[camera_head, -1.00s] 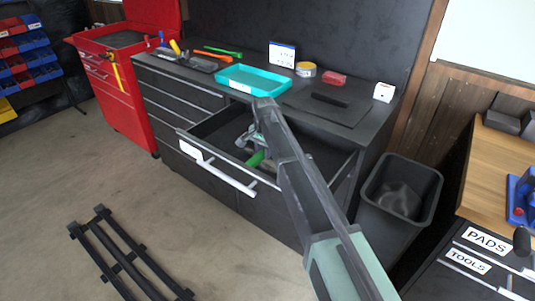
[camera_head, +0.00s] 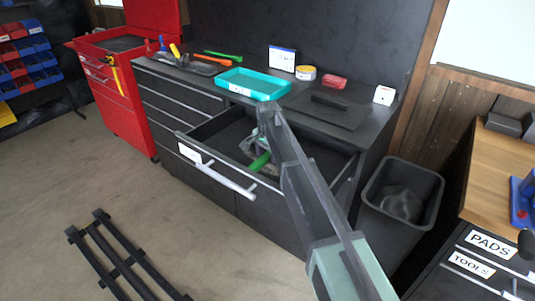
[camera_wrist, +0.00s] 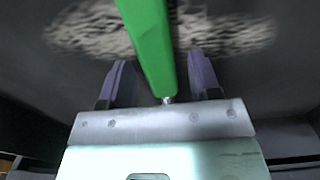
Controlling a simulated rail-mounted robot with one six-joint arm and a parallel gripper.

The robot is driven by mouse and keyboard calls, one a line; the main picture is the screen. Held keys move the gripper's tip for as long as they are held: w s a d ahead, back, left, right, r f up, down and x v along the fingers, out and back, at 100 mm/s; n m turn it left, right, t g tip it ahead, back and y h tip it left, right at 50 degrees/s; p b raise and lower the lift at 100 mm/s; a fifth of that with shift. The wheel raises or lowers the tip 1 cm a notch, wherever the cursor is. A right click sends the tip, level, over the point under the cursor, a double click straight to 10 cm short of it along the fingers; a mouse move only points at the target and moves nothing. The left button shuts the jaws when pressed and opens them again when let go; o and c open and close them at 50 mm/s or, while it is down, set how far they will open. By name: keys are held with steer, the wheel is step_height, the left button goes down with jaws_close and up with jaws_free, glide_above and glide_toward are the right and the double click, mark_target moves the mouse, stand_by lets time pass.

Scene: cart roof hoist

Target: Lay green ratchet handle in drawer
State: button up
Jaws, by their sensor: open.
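The green ratchet handle (camera_head: 260,161) is inside the open drawer (camera_head: 214,176), near its front wall. It also shows in the wrist view (camera_wrist: 153,45), running between the two fingers. My gripper (camera_wrist: 160,80) is open, with a finger on each side of the handle and visible gaps between. In the head view my gripper (camera_head: 258,147) is low in the drawer, partly hidden by my arm. Whether the handle rests fully on the drawer floor is hard to tell.
A teal tray (camera_head: 253,84) sits on the bench top above the drawer. Orange (camera_head: 212,60) and green (camera_head: 223,55) tools lie behind it. A dark bin (camera_head: 400,195) stands right of the bench. A black rail frame (camera_head: 120,262) lies on the floor at left.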

mark_target(268, 154)
step_height(268, 154, up, 12)
steer(key=p, duration=1.2)
steer(key=s+d+n, duration=0.2)
steer(key=s+d, duration=0.5)
steer(key=s, duration=0.4)
steer(key=s+d+n, duration=0.2)
steer(key=s+d, duration=0.5)
steer(key=s, duration=0.4)
steer(key=s+d+n, duration=0.2)
steer(key=s+d, duration=0.5)
steer(key=s, duration=0.4)
steer(key=shift+s+n, duration=0.15)
steer(key=shift+n, duration=0.25)
steer(key=shift+r, duration=0.1)
